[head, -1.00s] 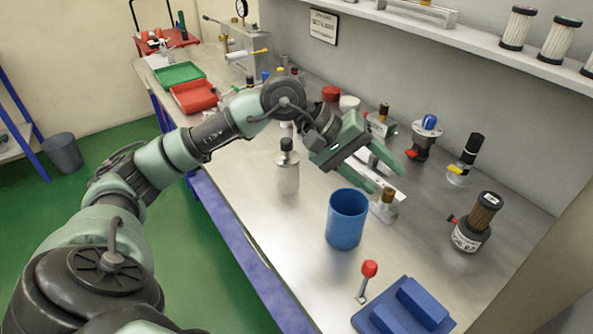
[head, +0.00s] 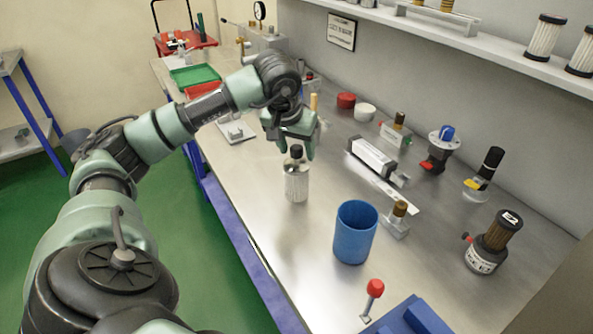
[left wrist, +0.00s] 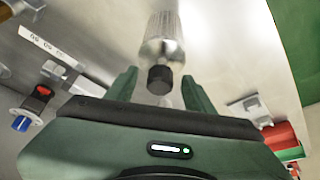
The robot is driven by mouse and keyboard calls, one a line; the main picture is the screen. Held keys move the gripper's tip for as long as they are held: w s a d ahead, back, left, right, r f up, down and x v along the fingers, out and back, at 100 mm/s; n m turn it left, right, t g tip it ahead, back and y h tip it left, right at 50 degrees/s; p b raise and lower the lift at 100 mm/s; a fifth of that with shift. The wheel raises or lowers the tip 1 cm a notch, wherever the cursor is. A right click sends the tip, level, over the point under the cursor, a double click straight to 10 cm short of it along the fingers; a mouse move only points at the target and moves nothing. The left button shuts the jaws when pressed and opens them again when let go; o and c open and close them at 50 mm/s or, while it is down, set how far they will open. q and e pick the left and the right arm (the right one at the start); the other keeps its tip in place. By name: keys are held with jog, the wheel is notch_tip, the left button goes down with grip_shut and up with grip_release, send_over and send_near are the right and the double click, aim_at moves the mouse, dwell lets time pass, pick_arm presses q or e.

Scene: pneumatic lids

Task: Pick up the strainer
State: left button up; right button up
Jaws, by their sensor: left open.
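A bottle with a black cap and a pale, clear-looking body (head: 296,185) stands upright on the steel bench. My left gripper (head: 298,146) is open at the height of its cap. In the left wrist view the bottle (left wrist: 161,40) shows cap towards me, between the two spread fingers (left wrist: 159,84); a gap shows on both sides of the cap. At the right of the bench stands a dark unit with a brown, mesh-like cylinder on top (head: 504,230) and a labelled body. I cannot tell for sure which thing is the strainer. My right gripper is out of view.
A blue cup (head: 354,233) stands in front and to the right of the bottle. Nearby are a brass-topped fitting (head: 397,222), a silver cylinder (head: 371,158) and a red-knobbed lever (head: 374,291). Red (head: 200,89) and green (head: 195,76) trays lie at the back left.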

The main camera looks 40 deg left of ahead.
pick_arm(q)
jog(key=shift+w+a+f, duration=0.1)
jog(key=shift+w+f, duration=0.1)
jog(key=shift+f, duration=0.25)
jog(key=shift+c, duration=0.3)
grip_shut()
jog(key=shift+r, duration=0.1)
